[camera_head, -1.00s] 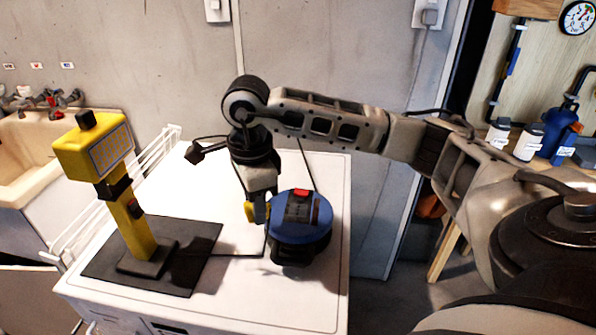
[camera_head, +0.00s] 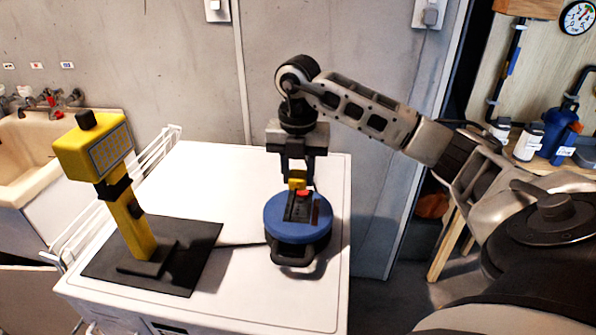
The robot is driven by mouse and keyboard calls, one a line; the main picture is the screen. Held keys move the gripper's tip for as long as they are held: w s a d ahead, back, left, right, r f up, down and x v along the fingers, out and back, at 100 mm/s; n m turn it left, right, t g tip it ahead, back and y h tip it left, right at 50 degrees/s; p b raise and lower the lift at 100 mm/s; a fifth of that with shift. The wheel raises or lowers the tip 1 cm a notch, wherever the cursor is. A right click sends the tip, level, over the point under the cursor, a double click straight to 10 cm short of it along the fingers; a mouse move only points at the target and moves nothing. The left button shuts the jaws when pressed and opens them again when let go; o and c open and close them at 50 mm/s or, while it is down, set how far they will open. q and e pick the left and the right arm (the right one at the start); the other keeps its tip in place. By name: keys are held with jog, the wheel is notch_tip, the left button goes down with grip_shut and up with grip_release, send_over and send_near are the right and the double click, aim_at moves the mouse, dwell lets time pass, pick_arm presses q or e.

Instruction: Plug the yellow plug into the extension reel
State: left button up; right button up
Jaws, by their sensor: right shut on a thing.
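The extension reel (camera_head: 285,226) is a blue-topped round drum with a dark base and a dark socket panel on top. It stands on the white machine top. My right gripper (camera_head: 298,180) points down at the far edge of the reel's top and is shut on the yellow plug (camera_head: 297,177). The plug is just above or at the far end of the socket panel, beside a red part. I cannot tell whether it touches the reel. My left gripper is not in view.
A yellow lamp (camera_head: 126,205) stands on a black mat (camera_head: 198,262) left of the reel. A white rack (camera_head: 95,220) runs along the left edge of the machine top (camera_head: 205,185). The top's back left part is clear. A sink (camera_head: 30,150) is at far left.

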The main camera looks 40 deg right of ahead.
aim_at(298, 210)
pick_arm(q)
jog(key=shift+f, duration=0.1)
pick_arm(e)
jog(key=shift+f, duration=0.1)
jog(key=shift+f+b, duration=0.55)
jog(key=shift+f, duration=0.15)
notch_tip(298, 210, down, 4)
jog(key=b, duration=0.3)
jog(key=shift+r, duration=0.1)
jog(key=shift+f, duration=0.25)
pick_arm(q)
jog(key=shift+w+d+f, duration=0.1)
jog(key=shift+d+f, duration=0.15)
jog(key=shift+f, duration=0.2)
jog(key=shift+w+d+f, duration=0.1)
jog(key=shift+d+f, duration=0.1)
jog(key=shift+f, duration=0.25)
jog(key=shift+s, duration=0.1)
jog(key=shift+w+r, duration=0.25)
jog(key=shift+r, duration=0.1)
pick_arm(e)
jog(key=shift+r, duration=0.1)
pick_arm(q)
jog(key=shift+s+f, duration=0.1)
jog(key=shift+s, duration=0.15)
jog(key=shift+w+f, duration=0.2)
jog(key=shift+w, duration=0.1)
pick_arm(e)
jog(key=shift+f, duration=0.7)
